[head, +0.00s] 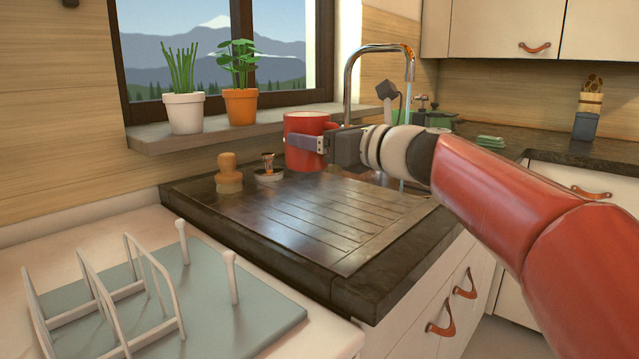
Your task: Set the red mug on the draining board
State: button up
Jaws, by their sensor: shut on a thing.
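The red mug (306,128) is upright above the back of the counter, at the end of my arm. My gripper (304,143) comes in from the right and is shut on the mug. One finger shows across the front of the mug; the far finger is hidden. The draining board (335,215) is the grooved dark surface in front of the mug, and its grooved part is bare. I cannot tell whether the mug's base touches the surface or hangs a little above it.
The tap (380,48) runs water behind my gripper. A white rack (105,295) stands on a grey mat at the front left. Potted plants (184,112) line the sill.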

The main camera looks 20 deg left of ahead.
notch_tip(320, 180, down, 8)
jog(key=shift+f+b, duration=0.1)
jog(key=shift+b, duration=0.45)
jog(key=o, duration=1.2)
jog(key=shift+f, duration=0.1)
jog(key=b+v, duration=0.1)
jog(key=v, duration=1.1)
